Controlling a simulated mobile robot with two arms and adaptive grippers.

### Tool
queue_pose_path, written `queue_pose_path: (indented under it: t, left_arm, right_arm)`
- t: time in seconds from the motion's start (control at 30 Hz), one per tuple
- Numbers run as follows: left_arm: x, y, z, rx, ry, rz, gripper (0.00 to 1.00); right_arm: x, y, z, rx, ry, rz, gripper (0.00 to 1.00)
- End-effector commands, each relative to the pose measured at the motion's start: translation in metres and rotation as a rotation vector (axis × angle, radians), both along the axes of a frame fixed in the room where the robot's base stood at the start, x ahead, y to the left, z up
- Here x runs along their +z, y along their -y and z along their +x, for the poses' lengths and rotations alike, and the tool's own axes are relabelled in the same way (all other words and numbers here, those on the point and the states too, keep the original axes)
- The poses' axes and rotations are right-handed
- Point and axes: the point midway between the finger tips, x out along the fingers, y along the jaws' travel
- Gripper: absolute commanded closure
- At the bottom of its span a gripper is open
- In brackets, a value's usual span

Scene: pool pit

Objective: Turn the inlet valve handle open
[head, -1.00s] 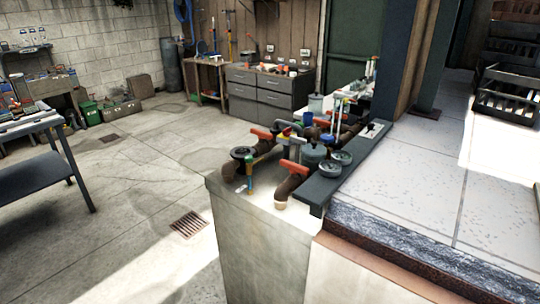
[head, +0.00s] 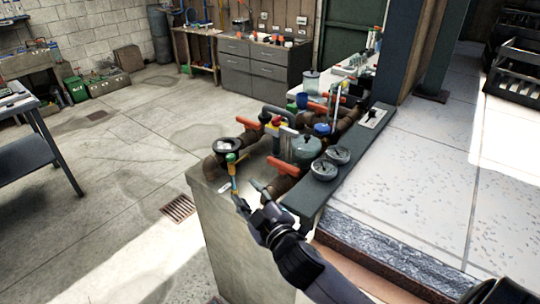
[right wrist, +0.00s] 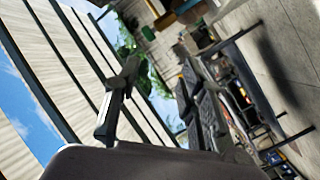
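Several red-orange valve handles sit on brown pipes on top of a concrete ledge in the head view. I cannot tell which is the inlet valve's. My right gripper (head: 250,193) is at the ledge's front edge, below and in front of the two front handles, touching neither. Its fingers stand apart and empty; in the right wrist view the gap between the fingers (right wrist: 155,105) is also empty. My left gripper is out of view.
A thin green-topped upright (head: 232,170) stands close to my right gripper. Two round gauges (head: 324,168) sit on a dark rail (head: 312,197) to the right. A grey-green pot (head: 306,150) is behind. Open floor lies left of the concrete ledge (head: 225,230).

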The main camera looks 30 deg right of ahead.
Motion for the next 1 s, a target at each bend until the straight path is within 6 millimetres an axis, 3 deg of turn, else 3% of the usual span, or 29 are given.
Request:
queue_pose_path:
  t: [0.03,0.1,0.2,0.3,0.43,0.57,0.67,0.77,0.9,1.0]
  left_arm:
    - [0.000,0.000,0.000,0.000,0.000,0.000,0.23]
    - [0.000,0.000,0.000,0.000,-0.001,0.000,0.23]
    - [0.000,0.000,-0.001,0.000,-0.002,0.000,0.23]
    - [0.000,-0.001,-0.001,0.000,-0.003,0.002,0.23]
    - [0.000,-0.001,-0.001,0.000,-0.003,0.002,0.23]
    - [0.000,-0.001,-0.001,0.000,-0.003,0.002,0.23]
    - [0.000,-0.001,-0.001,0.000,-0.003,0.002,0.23]
    - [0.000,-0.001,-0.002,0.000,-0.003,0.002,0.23]
    - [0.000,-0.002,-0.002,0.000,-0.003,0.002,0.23]
    - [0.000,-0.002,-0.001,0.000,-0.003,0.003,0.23]
  right_arm:
    - [0.034,-0.007,0.015,0.053,0.119,-0.076,0.63]
    - [0.079,-0.024,0.029,0.139,0.287,-0.197,0.63]
    - [0.137,-0.055,0.037,0.287,0.524,-0.404,0.63]
    - [0.174,-0.088,0.033,0.453,0.725,-0.642,0.63]
    - [0.189,-0.120,0.024,0.687,0.905,-0.979,0.63]
    - [0.173,-0.122,0.023,0.934,0.961,-1.337,0.63]
    - [0.154,-0.097,0.029,1.125,0.905,-1.610,0.63]
    - [0.138,-0.046,0.038,1.308,0.750,-1.857,0.63]
    - [0.135,0.050,0.041,1.518,0.410,-2.092,0.63]
    - [0.143,0.111,0.033,1.618,0.166,-2.162,0.63]
